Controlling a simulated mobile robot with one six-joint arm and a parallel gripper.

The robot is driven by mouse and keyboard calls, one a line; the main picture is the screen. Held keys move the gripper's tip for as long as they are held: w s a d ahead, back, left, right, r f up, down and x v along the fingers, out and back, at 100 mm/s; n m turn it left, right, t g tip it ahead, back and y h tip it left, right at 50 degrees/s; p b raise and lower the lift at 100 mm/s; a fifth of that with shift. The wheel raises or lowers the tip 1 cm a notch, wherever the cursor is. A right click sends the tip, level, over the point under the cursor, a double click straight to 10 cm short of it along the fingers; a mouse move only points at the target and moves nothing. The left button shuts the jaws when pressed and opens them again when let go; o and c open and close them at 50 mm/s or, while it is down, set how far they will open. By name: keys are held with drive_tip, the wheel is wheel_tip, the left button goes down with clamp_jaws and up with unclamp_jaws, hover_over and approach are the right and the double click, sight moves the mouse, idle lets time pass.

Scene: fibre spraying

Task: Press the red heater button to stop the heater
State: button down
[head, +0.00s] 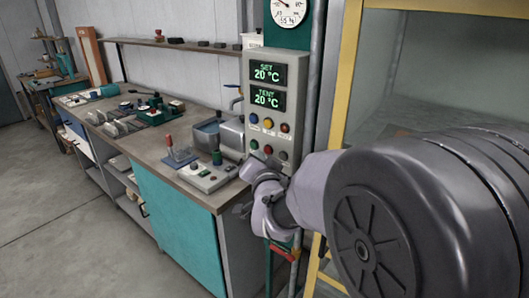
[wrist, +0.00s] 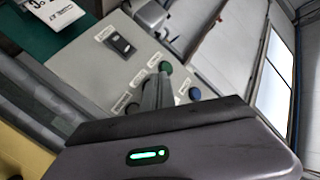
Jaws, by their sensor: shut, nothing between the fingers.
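The grey control panel (head: 252,92) on the wall has green displays, both reading 20 °C, above two rows of buttons. A red button (head: 268,149) sits mid lower row; a reddish one (head: 284,127) ends the upper row. I cannot read which label says heater. My gripper (wrist: 157,92) is shut and empty; in the head view my wrist is low in front of the panel. In the wrist view, the fingers point at a grey face with a dark switch (wrist: 121,44), a green button (wrist: 165,67) and a blue button (wrist: 195,93). No red shows there; contact cannot be told.
A workbench (head: 160,150) left of the panel holds a small control box (head: 206,176), a red-handled lever (head: 169,142) and several tools. A yellow-framed booth (head: 345,70) stands close on the right. A round gauge (head: 288,12) is above the panel. The floor at left is open.

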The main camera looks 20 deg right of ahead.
drive_tip(key=shift+s+a+b, duration=0.4)
drive_tip(key=shift+s+a, duration=0.35)
drive_tip(key=shift+a, duration=0.3)
drive_tip(key=shift+s+a+b, duration=0.4)
drive_tip(key=shift+s+a, duration=0.35)
drive_tip(key=shift+a, duration=0.25)
